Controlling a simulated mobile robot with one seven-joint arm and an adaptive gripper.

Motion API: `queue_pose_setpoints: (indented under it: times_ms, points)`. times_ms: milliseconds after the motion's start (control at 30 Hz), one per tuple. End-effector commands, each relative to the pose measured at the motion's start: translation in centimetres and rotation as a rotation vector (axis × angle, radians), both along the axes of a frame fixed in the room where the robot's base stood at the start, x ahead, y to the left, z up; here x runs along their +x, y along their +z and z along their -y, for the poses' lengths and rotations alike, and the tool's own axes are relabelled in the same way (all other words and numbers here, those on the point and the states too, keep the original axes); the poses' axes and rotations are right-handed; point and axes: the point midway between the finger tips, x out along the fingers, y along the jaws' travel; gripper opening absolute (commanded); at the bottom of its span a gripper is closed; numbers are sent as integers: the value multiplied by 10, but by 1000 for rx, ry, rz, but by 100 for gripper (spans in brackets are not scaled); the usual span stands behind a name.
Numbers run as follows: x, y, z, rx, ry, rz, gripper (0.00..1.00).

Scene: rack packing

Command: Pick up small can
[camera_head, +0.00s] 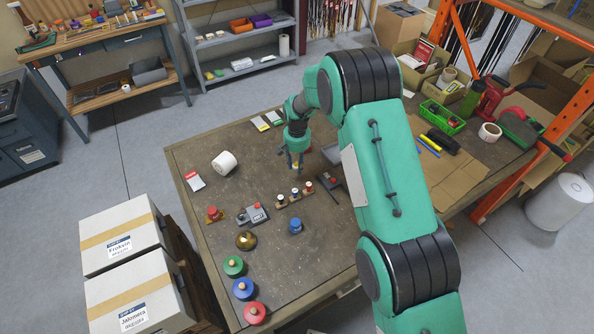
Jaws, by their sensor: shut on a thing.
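My green arm reaches in from the right, and my gripper (297,166) points down above the middle of the workbench. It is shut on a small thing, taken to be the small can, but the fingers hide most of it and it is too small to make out. Just below and in front of the gripper, a small wooden rack (287,202) holds three little items with red, white and dark parts. A blue can-like piece (295,226) stands apart from the rack, nearer the front of the bench.
The workbench (190,240) also carries a white roll (224,162), a brass dome (246,240), a grey device (257,214) and a red-knobbed piece (213,213). Green, blue and red round pieces (243,289) line the front left. Cardboard and a green bin (441,117) lie right.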

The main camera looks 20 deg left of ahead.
Motion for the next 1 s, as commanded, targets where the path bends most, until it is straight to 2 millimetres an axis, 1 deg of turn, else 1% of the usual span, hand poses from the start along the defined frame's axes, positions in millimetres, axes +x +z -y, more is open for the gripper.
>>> queue_pose_setpoints:
  times_ms: [33,100,300,867,1000]
  points:
    - [0,7,0,0,0,1,5]
    - [0,13,0,1,0,1,5]
    - [0,21,0,0,0,-1,5]
    - [0,21,0,0,0,0,5]
    - [4,21,2,0,3,0,5]
